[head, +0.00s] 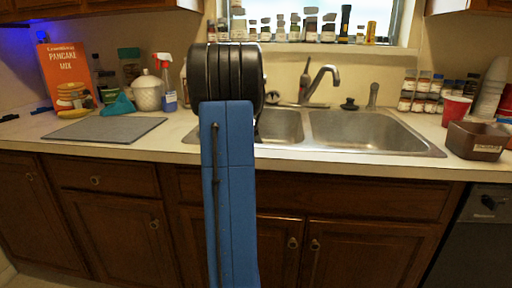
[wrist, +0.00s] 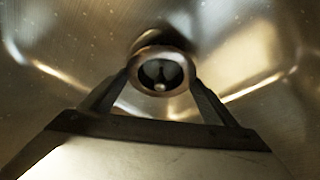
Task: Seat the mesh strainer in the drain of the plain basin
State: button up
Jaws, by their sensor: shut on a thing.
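The mesh strainer (wrist: 160,56) shows in the wrist view as a small round coppery rim with a dark inside and a pale knob. My gripper (wrist: 160,80) is shut on it, one finger at each side. A dark round patch (wrist: 176,38), likely the drain, shows partly behind the strainer's far edge. I cannot tell whether the strainer touches it. Bare metal basin walls surround it. In the head view my arm reaches over the left basin (head: 284,125) and hides my gripper and the strainer. The right basin (head: 365,128) looks empty.
The faucet (head: 318,82) stands behind the basins, with a dark stopper (head: 349,104) on the back rim. A grey mat (head: 105,130) lies left. A brown container (head: 476,141) and red cup (head: 455,110) stand right. Jars line the windowsill.

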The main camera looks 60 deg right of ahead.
jog(key=shift+f, duration=0.65)
jog(key=o, duration=1)
jog(key=shift+o, duration=0.2)
jog(key=v, duration=1.7)
jog(key=shift+r, duration=0.25)
